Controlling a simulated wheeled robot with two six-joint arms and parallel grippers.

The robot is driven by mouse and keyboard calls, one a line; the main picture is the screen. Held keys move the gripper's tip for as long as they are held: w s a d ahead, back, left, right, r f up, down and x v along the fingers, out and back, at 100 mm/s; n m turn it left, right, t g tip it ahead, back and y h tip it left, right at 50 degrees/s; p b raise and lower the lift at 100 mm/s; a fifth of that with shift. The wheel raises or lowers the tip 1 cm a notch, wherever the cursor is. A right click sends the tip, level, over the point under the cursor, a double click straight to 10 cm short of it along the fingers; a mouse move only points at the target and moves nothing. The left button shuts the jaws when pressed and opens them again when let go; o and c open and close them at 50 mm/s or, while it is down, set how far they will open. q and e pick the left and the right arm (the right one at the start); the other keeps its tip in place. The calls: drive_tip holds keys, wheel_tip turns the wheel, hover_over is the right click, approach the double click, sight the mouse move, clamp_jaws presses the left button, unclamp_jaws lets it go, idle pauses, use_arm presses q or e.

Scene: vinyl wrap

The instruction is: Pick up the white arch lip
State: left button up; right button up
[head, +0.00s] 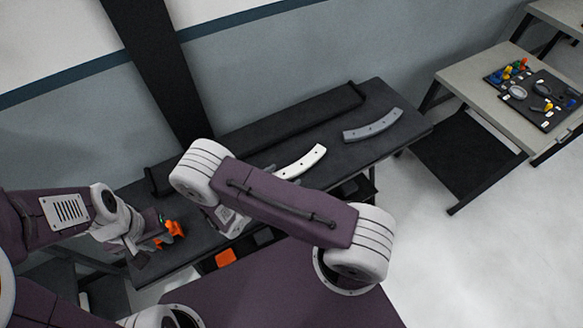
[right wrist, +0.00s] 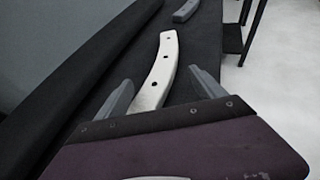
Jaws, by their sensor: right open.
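The white arch lip (head: 302,162) is a curved white strip with dark holes, lying on the dark table (head: 408,132). In the right wrist view the arch lip (right wrist: 163,66) runs away from me, its near end between the spread fingers of my right gripper (right wrist: 161,90). That gripper is open, with a finger on either side of the strip and no clear contact. In the head view my right arm hides most of this gripper and the strip's near end. My left gripper (head: 148,247) is at the table's left end, beside an orange tool (head: 173,231); its grip is unclear.
A grey arch lip (head: 373,126) lies to the right of the white one; it also shows at the top of the right wrist view (right wrist: 186,10). A long black roll (head: 290,118) lies along the table's back. A side table (head: 480,75) at right holds small parts.

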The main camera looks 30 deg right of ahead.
sight(292, 170)
drive_tip(key=p+x, duration=0.1)
drive_tip(key=x, duration=0.4)
drive_tip(key=shift+d, duration=0.15)
drive_tip(key=shift+s, duration=0.1)
clamp_jaws()
